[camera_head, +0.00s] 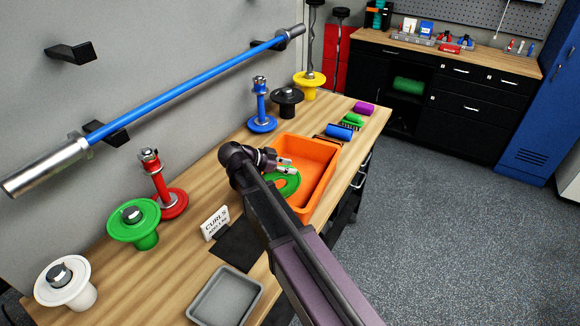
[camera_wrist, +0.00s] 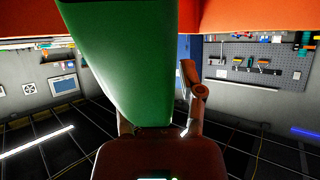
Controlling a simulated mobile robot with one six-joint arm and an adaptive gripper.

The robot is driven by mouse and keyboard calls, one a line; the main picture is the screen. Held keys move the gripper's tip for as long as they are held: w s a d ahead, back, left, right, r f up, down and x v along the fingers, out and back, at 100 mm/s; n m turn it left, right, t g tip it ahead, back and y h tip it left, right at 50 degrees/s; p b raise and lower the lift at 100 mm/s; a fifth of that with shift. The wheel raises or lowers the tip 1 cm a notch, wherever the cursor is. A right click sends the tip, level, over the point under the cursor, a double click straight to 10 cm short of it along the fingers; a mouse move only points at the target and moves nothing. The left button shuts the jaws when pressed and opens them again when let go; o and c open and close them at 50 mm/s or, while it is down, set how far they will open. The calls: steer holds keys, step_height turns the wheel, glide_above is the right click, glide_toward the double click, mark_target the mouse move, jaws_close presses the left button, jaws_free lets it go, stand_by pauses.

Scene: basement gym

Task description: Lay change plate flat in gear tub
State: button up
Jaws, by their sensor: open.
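A green change plate (camera_head: 290,187) is in the near left part of the orange gear tub (camera_head: 325,168), partly hidden by my arm. I cannot tell whether it lies fully flat on the tub's floor. My gripper (camera_head: 286,165) is open right at the plate, over the tub's left side. In the wrist view the plate (camera_wrist: 125,60) looms large in front of my gripper, hiding the left finger; the right finger (camera_wrist: 194,100) shows apart from it. The tub (camera_wrist: 245,14) shows along the top edge there.
Left of the tub stand green (camera_head: 133,222) and white (camera_head: 66,285) weight holders, a red post (camera_head: 160,185), a "CURL" sign (camera_head: 214,223) and a grey tray (camera_head: 225,297). Beyond it are a blue post (camera_head: 261,105) and dumbbells (camera_head: 340,132). A blue barbell (camera_head: 190,92) hangs on the wall.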

steer(key=p+v, duration=0.5)
steer(key=v, duration=0.6)
steer(key=shift+a, duration=0.2)
steer(key=shift+s+d+r, duration=0.1)
stand_by(0.3)
steer(key=shift+d, duration=0.2)
steer(key=s+d+f+n+g+y, duration=0.1)
steer(key=s+d+f+n+y, duration=0.2)
steer(key=d, duration=0.4)
steer(key=s+d+f+n+g+y, duration=0.1)
steer(key=s+d+f+n+y, duration=0.2)
steer(key=s+d+n+y, duration=0.2)
steer(key=s+d+f+n+g+y, duration=0.1)
steer(key=s+d+f+n+y, duration=0.2)
steer(key=d, duration=0.8)
steer(key=s+n, duration=0.2)
steer(key=n, duration=0.1)
steer(key=shift+f+n+g+y, duration=0.3)
steer(key=shift+f+y, duration=0.05)
steer(key=shift+y, duration=0.05)
